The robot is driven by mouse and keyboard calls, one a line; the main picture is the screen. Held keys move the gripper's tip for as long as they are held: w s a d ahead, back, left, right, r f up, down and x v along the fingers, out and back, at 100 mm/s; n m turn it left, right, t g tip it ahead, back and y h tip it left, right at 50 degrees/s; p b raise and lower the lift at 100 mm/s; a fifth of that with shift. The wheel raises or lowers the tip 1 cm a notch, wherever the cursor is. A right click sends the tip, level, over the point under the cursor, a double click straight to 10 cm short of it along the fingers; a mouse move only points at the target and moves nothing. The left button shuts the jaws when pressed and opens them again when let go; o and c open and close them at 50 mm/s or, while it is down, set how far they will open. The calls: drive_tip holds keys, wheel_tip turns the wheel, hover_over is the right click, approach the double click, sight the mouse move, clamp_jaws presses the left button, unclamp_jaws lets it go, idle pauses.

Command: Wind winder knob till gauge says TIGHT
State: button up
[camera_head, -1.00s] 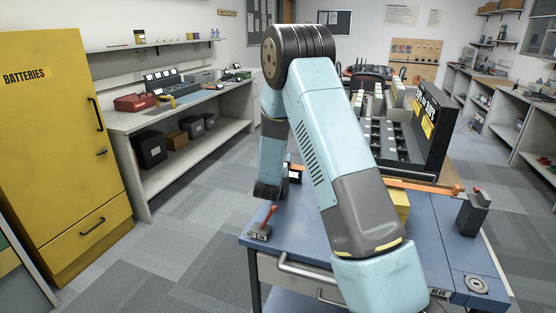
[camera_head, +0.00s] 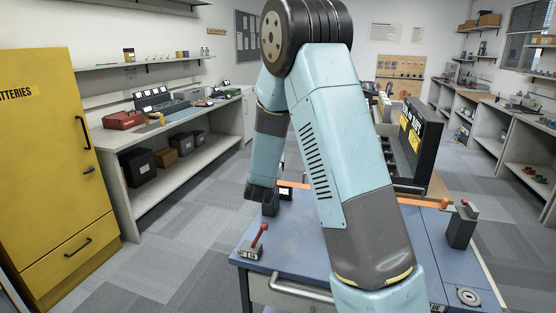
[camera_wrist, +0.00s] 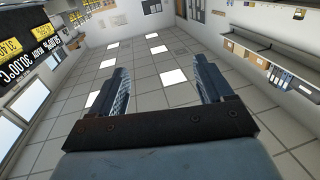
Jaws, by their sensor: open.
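I cannot make out a winder knob or a gauge reading TIGHT for sure in either view. On the blue bench (camera_head: 330,262) in the head view, a small grey block with a red lever (camera_head: 256,243) stands at the left. A dark grey block with a red top (camera_head: 463,224) stands at the right. A small dark box with a white display (camera_head: 285,192) sits by my arm, its text too small to read. My gripper (camera_wrist: 162,82) is open and empty in the wrist view, with the ceiling and its lit panels beyond the fingers. My arm hides the middle of the bench.
A black panel with yellow labels (camera_head: 427,130) stands at the bench's back right. An orange bar (camera_head: 425,203) lies across the bench. A yellow battery cabinet (camera_head: 45,140) is at the left. A shelf counter (camera_head: 185,125) runs behind it. Grey floor between them is clear.

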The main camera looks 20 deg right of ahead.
drive_tip(key=s+r, duration=0.4)
drive_tip(key=s, duration=0.5)
drive_tip(key=shift+s+r, duration=0.1)
drive_tip(key=shift+r, duration=0.1)
